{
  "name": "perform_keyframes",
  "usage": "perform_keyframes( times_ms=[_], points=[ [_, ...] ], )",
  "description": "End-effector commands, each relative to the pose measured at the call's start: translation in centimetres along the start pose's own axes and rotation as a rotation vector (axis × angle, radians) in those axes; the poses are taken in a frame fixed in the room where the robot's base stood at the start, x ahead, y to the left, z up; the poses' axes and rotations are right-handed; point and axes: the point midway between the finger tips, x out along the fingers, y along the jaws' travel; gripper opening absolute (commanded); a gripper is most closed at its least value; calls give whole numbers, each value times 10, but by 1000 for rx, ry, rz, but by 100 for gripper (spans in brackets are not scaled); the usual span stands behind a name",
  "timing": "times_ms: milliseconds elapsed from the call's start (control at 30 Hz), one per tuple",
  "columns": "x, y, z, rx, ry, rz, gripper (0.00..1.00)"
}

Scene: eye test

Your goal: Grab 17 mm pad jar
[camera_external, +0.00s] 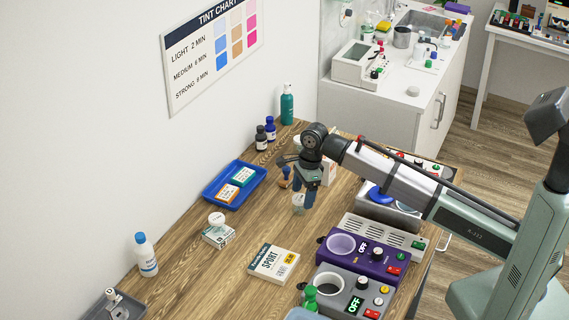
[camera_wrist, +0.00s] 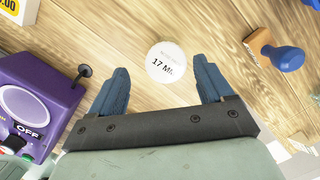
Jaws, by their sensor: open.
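A round jar with a white lid (camera_wrist: 168,62) stands on the wooden table. Its lid reads "17 M" in the wrist view, with smaller text above that is too blurred to read. The same pale jar shows in the external view (camera_external: 298,205), partly covered by my gripper. My gripper (camera_external: 304,200) points down over it with its blue fingers apart and empty. In the wrist view the jar lies between the two fingertips of my gripper (camera_wrist: 160,66), with table showing on both sides. I cannot tell how far the fingertips are above it.
A wooden piece with a blue knob (camera_wrist: 288,58) lies to the right in the wrist view. A purple heater reading OFF (camera_external: 358,252) stands right of the jar. The SPORT box (camera_external: 272,264), a blue tray (camera_external: 219,203) with boxes and another white-lidded jar (camera_external: 216,218) lie around.

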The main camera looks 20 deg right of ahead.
Motion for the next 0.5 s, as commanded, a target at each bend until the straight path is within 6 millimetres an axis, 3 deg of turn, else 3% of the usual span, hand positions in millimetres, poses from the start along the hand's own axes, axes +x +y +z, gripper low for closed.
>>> perform_keyframes(
  times_ms=[167,500],
  points=[
    [7,-2,0,0,0,0,80],
    [46,-7,-1,0,1,0,80]
  ],
)
